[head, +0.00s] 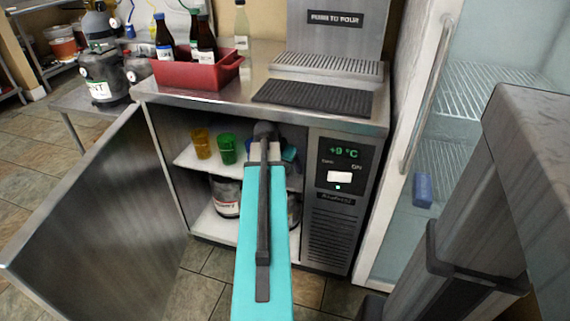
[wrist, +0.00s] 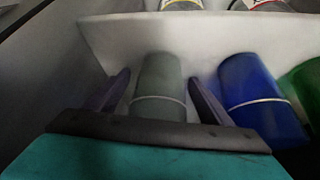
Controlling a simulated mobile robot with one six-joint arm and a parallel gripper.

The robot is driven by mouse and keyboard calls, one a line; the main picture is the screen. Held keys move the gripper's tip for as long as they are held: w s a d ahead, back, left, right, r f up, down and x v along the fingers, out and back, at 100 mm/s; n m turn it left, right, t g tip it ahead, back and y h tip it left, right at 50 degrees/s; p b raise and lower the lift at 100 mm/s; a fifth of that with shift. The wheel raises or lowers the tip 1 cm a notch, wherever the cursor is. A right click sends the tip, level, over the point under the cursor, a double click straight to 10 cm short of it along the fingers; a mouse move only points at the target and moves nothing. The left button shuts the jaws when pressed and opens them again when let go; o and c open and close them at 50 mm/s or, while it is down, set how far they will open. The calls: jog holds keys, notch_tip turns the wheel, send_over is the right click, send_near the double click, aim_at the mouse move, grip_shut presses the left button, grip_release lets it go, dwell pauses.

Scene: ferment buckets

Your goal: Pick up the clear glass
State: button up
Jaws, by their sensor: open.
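The clear glass (wrist: 160,85) looks greyish and see-through in the wrist view. It stands between the two dark fingers of my gripper (wrist: 160,98), which is open, with one finger on each side. I cannot tell whether either finger touches it. A blue glass (wrist: 262,100) stands just right of the right finger, and a green glass (wrist: 305,90) is at the right edge. In the head view my gripper (head: 266,131) reaches into the open cabinet at shelf height, and my arm hides the clear glass there.
In the head view an amber glass (head: 201,143) and a green glass stand on the white cabinet shelf (head: 184,159), left of my arm. Buckets (head: 226,197) sit below it. The open cabinet door (head: 100,215) is at the left. The counter edge (head: 260,118) lies close above my gripper.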

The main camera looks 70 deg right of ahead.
jog(key=c, duration=1.3)
jog(key=shift+r, duration=0.15)
